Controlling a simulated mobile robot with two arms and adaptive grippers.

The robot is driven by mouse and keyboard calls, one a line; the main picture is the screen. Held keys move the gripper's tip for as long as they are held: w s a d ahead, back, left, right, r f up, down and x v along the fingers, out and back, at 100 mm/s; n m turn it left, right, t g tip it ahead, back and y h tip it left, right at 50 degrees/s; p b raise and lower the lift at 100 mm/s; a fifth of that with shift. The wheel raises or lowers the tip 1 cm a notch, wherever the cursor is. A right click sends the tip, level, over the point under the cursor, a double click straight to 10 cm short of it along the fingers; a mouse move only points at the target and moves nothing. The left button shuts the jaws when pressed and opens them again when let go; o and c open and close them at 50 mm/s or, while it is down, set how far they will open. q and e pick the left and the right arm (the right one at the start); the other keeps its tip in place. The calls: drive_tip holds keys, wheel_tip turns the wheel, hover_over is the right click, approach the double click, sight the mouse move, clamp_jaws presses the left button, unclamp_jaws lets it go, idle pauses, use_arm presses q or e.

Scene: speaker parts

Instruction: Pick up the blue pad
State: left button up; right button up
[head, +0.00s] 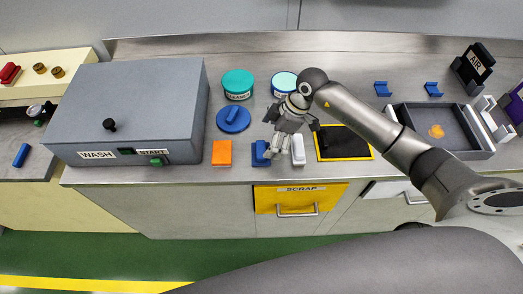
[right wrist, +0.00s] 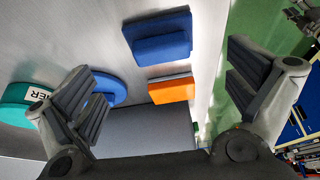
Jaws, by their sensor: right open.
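The blue pad (head: 260,154) lies near the counter's front edge, between an orange pad (head: 221,153) and a white pad (head: 298,150). It also shows in the right wrist view (right wrist: 158,38), top centre, as a flat block with a raised grip. My right gripper (head: 276,144) is over the counter beside and partly in front of the blue pad in the head view. Its jaws are apart with nothing between them. In the right wrist view the blue pad lies beyond the open fingers (right wrist: 160,80).
A grey wash box (head: 135,100) stands left of the pads. A teal round container (head: 238,84) and a blue disc (head: 233,119) are behind them. A black scrap opening with a yellow rim (head: 317,143) is to the right, and a grey tray (head: 482,142) farther right.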

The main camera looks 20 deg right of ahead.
sight(261, 149)
drive_tip(key=shift+x, duration=0.8)
drive_tip(key=shift+a+f, duration=0.2)
drive_tip(key=shift+a, duration=0.05)
drive_tip(key=p+x, duration=0.1)
drive_tip(key=x, duration=0.2)
drive_tip(key=shift+a+f+p, duration=0.2)
drive_tip(key=shift+p, duration=0.15)
drive_tip(key=shift+w+a+f, duration=0.1)
drive_tip(key=shift+a+f, duration=0.1)
drive_tip(key=shift+f, duration=0.4)
drive_tip(key=shift+c, duration=0.4)
drive_tip(key=c, duration=1)
